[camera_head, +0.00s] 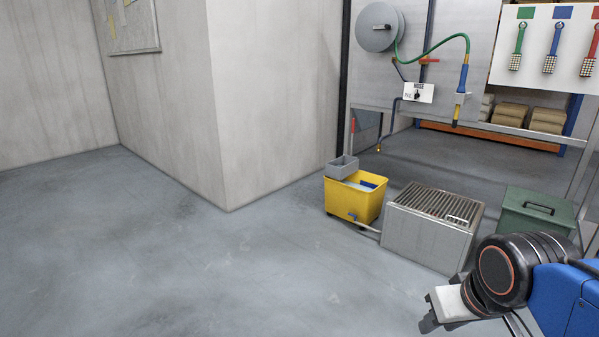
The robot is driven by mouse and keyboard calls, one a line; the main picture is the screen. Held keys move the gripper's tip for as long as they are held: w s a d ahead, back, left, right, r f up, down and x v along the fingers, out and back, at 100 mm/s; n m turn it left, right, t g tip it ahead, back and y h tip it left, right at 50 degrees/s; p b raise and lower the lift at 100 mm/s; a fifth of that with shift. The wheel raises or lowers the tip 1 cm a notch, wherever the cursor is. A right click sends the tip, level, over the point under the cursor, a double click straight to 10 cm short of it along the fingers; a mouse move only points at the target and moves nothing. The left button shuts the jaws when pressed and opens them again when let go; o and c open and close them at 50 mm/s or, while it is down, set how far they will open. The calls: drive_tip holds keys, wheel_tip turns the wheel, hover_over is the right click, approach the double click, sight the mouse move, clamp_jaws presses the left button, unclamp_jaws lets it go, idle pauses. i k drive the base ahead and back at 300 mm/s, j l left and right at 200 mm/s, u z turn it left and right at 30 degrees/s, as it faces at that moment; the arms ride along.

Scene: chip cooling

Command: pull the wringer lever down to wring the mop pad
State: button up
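A yellow mop bucket (345,205) stands on the floor right of centre. A grey wringer box (342,167) sits at its back left rim. An upright lever with a red grip (353,126) rises behind the wringer. Something blue (374,182) shows inside the bucket; I cannot tell whether it is the mop pad. My gripper (432,318) is at the bottom right, well in front of the bucket and apart from it and the lever. Its fingers are small and partly hidden, so their opening is unclear.
A metal box with a slatted top (425,243) stands right of the bucket, with a green lidded box (535,212) beyond. A panel with a hose reel (380,27) stands behind. A wall corner (225,120) is at left. The floor (220,275) in front is clear.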

sight(348, 159)
drive_tip(key=i, duration=2.4)
